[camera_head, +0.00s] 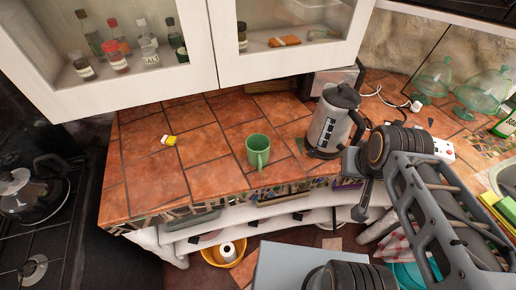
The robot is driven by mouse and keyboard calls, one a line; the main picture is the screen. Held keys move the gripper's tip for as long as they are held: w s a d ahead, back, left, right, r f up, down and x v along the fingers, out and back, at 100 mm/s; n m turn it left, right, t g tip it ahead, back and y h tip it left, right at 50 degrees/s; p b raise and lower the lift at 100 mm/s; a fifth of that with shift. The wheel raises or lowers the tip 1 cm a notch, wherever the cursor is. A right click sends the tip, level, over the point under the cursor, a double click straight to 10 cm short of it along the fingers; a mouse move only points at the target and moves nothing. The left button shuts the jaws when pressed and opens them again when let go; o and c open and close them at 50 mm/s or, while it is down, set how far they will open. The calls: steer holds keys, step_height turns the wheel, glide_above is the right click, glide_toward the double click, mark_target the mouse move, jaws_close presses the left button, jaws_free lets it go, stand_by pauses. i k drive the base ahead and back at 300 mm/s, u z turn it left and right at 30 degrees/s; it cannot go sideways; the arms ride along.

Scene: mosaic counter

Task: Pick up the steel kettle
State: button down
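The steel kettle (328,126) stands upright on the tiled counter, right of the middle. It has a silver body with a dark lid, dark base and dark handle on its right side. My arm comes in from the lower right and covers a little of the area beside the kettle's lower right. My gripper (361,213) appears small and dark at the arm's end, below and right of the kettle, in front of the counter edge. It looks apart from the kettle. Its fingers are too small and dark to tell open from shut.
A green mug (258,151) stands left of the kettle. A toaster-like metal box (332,80) is behind it. A white power strip (443,150) and glass jars (433,79) are to the right. Cabinets (120,95) hang above. The left counter is mostly clear.

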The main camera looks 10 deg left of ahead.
mark_target(330, 127)
steer(key=u, duration=3)
steer(key=k, duration=0.4)
steer(key=z, duration=0.9)
